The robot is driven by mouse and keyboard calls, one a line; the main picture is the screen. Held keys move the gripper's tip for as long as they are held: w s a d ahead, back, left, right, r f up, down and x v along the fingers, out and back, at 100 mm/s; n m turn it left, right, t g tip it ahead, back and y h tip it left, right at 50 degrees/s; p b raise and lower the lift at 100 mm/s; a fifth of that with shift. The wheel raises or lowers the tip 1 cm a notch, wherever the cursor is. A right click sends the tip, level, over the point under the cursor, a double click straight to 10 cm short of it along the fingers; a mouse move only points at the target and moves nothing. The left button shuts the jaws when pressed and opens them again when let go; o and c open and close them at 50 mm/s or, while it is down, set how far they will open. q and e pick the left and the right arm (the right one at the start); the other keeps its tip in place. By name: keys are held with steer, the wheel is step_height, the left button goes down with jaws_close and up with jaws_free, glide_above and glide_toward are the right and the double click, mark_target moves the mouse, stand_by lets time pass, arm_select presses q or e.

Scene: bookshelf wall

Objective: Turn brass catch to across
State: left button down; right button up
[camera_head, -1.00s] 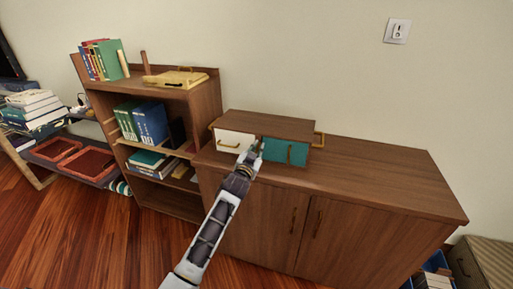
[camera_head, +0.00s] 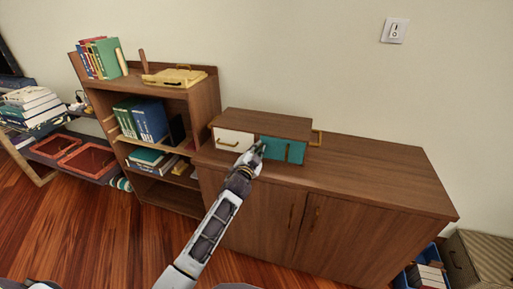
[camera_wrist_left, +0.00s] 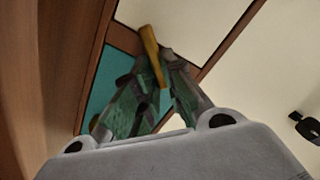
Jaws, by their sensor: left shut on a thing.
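A small brown cabinet (camera_head: 265,122) with a white drawer (camera_head: 226,134) and a teal drawer (camera_head: 275,150) stands on the long sideboard. My left gripper (camera_head: 259,148) is at its front, where the two drawers meet. In the left wrist view, the brass catch (camera_wrist_left: 151,52) lies between my left fingertips (camera_wrist_left: 160,66), which are shut on it. The catch is a short bar and looks slanted to the strip between the white drawer (camera_wrist_left: 190,22) and the teal drawer (camera_wrist_left: 98,85). The fingers hide part of it. In the head view, the gripper hides the catch. My right gripper is out of view.
The sideboard top (camera_head: 375,175) is clear right of the cabinet. A bookshelf (camera_head: 205,105) with books and a yellow case (camera_head: 175,77) stands to the left. Blue crates (camera_head: 408,275) are at the lower right.

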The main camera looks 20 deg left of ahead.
arm_select(q)
steer(key=shift+d+m, duration=0.1)
steer(key=shift+m, duration=0.6)
steer(key=shift+f+m+p, duration=0.15)
steer(key=shift+m+p, duration=0.35)
steer(key=shift+m, duration=0.4)
steer(key=m, duration=0.4)
steer(key=shift+d+f+p, duration=0.2)
steer(key=shift+f+p, duration=0.15)
steer(key=shift+p, duration=0.05)
steer(key=shift+f+m, duration=0.1)
steer(key=shift+m, duration=0.7)
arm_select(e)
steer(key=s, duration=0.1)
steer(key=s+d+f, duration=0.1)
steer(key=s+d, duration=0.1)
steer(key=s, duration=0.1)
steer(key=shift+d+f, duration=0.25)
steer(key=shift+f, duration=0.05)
arm_select(q)
steer(key=c, duration=1.5)
jaws_free()
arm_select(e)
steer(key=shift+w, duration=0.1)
